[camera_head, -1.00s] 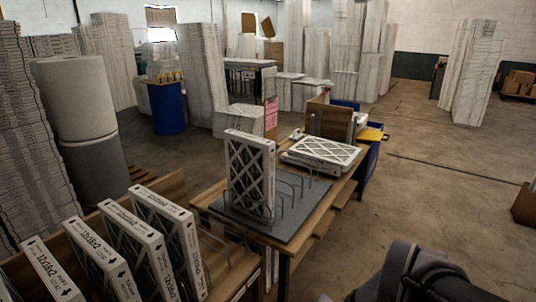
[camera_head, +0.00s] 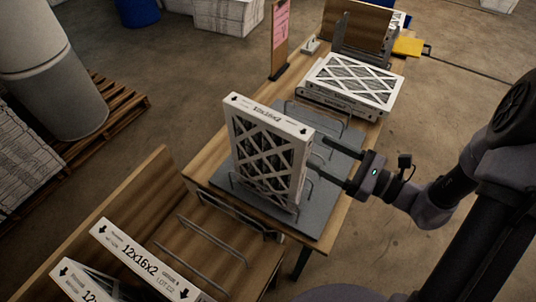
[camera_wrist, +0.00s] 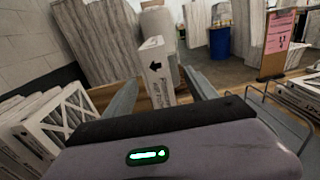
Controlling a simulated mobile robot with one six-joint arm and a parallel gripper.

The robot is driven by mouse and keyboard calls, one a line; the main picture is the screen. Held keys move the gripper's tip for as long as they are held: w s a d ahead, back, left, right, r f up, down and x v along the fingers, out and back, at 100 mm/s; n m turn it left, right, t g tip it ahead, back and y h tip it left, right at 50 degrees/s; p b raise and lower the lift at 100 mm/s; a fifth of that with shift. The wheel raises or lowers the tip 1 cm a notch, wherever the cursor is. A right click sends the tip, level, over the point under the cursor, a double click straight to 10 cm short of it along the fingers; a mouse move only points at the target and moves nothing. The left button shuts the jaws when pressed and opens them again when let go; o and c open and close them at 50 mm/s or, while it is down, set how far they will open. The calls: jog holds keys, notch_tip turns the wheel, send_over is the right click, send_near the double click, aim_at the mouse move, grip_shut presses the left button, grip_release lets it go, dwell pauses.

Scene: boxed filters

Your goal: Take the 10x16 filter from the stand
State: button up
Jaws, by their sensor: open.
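The filter (camera_head: 268,150), white-framed with a crossed lattice face, stands upright between wire dividers on the grey stand (camera_head: 328,207). Its top edge label seems to read 10x16x2. My gripper (camera_head: 322,160) is open at the filter's right side, its two fingers pointing at the narrow side edge. In the wrist view the filter's white edge (camera_wrist: 156,68), with a black arrow, shows ahead between the two spread fingers (camera_wrist: 160,95). I cannot tell whether the fingertips overlap the filter; they do not grip it.
More filters, one marked 12x16x2 (camera_head: 140,262), stand in a wooden rack at the lower left. A stack of flat filters (camera_head: 350,85) lies behind the stand. A pink sign (camera_head: 280,30) and wire dividers (camera_head: 310,115) stand near. Floor at right is open.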

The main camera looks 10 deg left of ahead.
aim_at(310, 146)
jog(key=x, duration=1.2)
jog(key=shift+s+a+r, duration=0.1)
jog(key=shift+s+r, duration=0.15)
grip_shut()
